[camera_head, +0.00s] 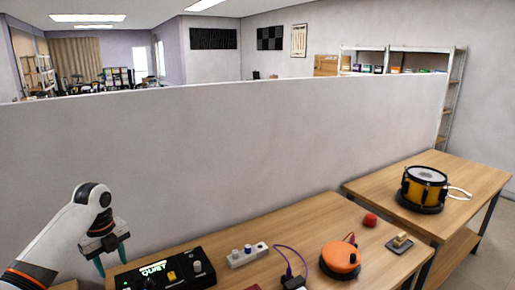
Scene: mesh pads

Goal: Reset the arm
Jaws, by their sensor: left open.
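My left arm comes in from the lower left. Its gripper (111,262) points down with two green fingertips set apart, open and empty. It hangs beside the left end of a black device (165,272) with knobs, a yellow button and light lettering, apart from it as far as I can tell. My right gripper is out of view.
The wooden table (300,236) holds a white power strip (247,255), a purple cable (288,256), an orange round device (340,260), a red object (370,219) and a dark pad (399,244). A drum (423,188) stands on another table. A grey partition (250,150) runs behind.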

